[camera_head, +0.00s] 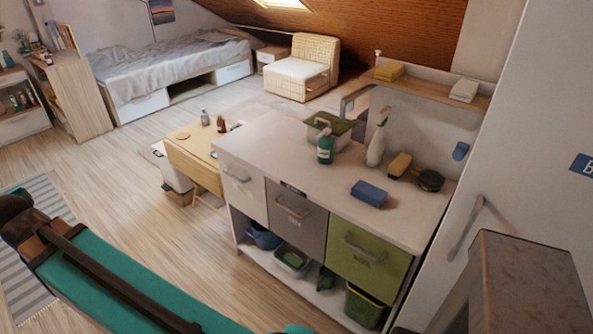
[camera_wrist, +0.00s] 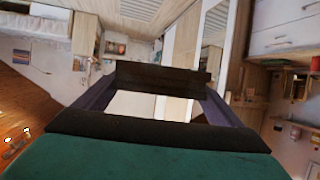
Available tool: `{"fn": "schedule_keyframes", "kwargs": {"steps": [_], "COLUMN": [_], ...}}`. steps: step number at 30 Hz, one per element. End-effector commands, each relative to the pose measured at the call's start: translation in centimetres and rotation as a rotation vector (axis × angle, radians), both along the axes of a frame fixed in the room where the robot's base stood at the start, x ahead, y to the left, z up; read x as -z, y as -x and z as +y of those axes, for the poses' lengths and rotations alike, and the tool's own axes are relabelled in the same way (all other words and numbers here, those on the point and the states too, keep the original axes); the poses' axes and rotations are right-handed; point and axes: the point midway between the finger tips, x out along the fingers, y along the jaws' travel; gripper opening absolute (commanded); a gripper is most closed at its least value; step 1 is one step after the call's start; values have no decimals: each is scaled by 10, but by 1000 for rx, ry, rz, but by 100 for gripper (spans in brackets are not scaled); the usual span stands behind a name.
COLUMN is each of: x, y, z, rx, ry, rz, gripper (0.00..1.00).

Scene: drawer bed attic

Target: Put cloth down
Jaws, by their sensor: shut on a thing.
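My gripper (camera_wrist: 161,78) shows in the wrist view, its two slanting purple-grey fingers running from a dark palm bar to a dark band across their ends. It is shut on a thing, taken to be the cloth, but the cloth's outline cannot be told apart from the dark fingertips. The gripper is held up in the room, clear of any surface in that view. In the head view only my teal arm shows along the bottom left, and the fingertips cannot be made out. A blue folded block, cloth or sponge, (camera_head: 370,193) lies on the white counter (camera_head: 290,165).
The counter also holds a teal bottle (camera_head: 325,149), a green-filled bin (camera_head: 334,127), a white spray bottle (camera_head: 377,143), a brush (camera_head: 399,165) and a dark pan-like item (camera_head: 430,180). Its left and front parts are bare. A wooden table (camera_head: 193,150) stands beside it; a tall white cabinet is at right.

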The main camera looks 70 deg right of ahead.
Motion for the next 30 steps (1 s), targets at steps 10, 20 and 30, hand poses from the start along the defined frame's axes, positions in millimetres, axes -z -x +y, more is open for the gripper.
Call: {"fn": "schedule_keyframes", "kwargs": {"steps": [10,20,30], "x": [9,52,96], "y": [1,17,61], "z": [-22,-128,-259], "rx": [42,261,560], "ry": [0,1,2], "rz": [0,2,2], "gripper": [68,68,68]}}
